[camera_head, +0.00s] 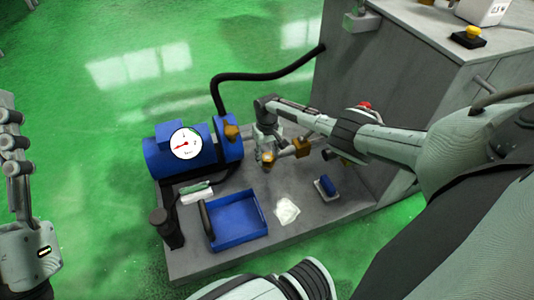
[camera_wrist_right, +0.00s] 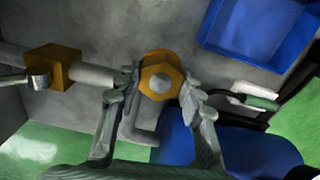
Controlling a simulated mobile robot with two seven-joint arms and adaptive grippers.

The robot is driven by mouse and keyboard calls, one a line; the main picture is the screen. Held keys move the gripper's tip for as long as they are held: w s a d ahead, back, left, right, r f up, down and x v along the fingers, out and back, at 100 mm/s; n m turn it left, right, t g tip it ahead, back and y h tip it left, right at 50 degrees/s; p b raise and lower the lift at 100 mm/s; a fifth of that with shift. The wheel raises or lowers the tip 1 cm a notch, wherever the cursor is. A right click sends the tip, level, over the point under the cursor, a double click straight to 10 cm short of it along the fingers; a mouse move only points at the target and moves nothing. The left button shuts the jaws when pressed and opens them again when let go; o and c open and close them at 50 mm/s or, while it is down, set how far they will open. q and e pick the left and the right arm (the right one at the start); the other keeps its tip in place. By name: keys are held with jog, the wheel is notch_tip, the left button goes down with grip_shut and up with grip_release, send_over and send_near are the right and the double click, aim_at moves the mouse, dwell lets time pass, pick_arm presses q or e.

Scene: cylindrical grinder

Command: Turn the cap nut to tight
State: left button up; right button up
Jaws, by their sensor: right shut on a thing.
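The cap nut (camera_wrist_right: 160,78) is a brass-coloured hex nut in the middle of the right wrist view, with a round grey centre. In the head view it is a small brass piece (camera_head: 268,158) below my right gripper (camera_head: 267,141). My right gripper's two fingers (camera_wrist_right: 160,92) stand on either side of the nut and are shut on it. The nut's far side is hidden. My left gripper (camera_head: 12,125) is at the left edge of the head view, away from the machine; its finger opening is unclear.
A blue motor with a dial gauge (camera_head: 186,143) stands left of the nut. A blue tray (camera_head: 238,218), a white cloth (camera_head: 286,211) and a blue-handled item (camera_head: 327,186) lie on the grey base. A brass block (camera_wrist_right: 53,68) sits on the pipe. A black hose (camera_head: 262,75) runs behind.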

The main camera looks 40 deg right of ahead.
aim_at(268, 157)
jog(key=m+p, duration=0.1)
jog(key=m, duration=0.2)
jog(key=shift+m, duration=0.3)
pick_arm(q)
jog(key=shift+w+d+f+g+y+p, duration=0.15)
jog(key=shift+w+d+f+g, duration=0.15)
jog(key=shift+f+g, duration=0.35)
jog(key=shift+w+d+f+g+y+p, duration=0.15)
jog(key=shift+w+d+f+g, duration=0.15)
jog(key=shift+f+g, duration=0.35)
jog(key=shift+w+d+f+g+y+p, duration=0.1)
jog(key=shift+w+d+f+g+p, duration=0.1)
jog(key=shift+w+f+g, duration=0.3)
pick_arm(e)
jog(key=shift+m, duration=1.5)
pick_arm(q)
jog(key=shift+s+f, duration=0.15)
jog(key=shift+f, duration=0.15)
pick_arm(e)
jog(key=shift+d, duration=0.1)
jog(key=o, duration=1.2)
jog(key=shift+c, duration=0.2)
notch_tip(268, 157, up, 12)
